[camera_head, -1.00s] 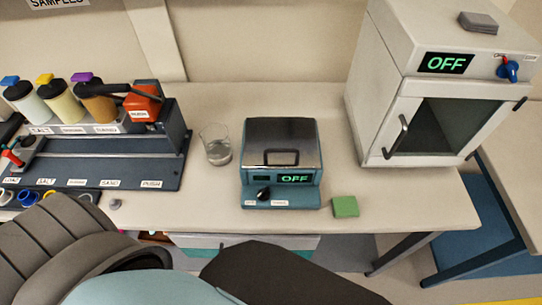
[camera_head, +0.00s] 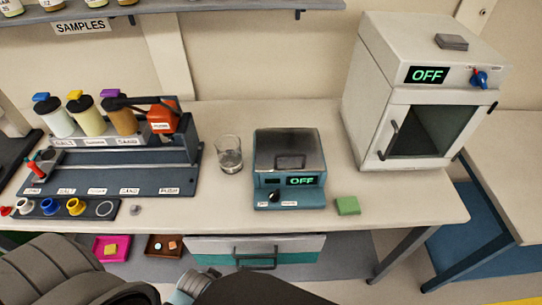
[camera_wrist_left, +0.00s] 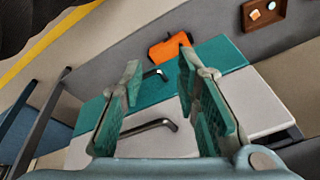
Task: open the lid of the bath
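The bath (camera_head: 290,198) is a teal box on the bench in the head view. Its grey metal lid (camera_head: 305,142) is down, with a dark handle (camera_head: 290,161) near the front edge. A green OFF display and a black knob are on its front. My left gripper (camera_wrist_left: 161,72) shows in the left wrist view, its two teal-padded fingers apart with nothing between them. It faces the drawer unit (camera_wrist_left: 240,100) under the bench, away from the bath. Its fingers are not visible in the head view. My right gripper is in neither view.
A glass beaker (camera_head: 229,155) stands just left of the bath, and a green block (camera_head: 347,205) lies at its right front. A white oven (camera_head: 420,100) stands at right. A dispenser rack (camera_head: 110,180) fills the left. The bench front edge has drawers (camera_head: 200,246) below.

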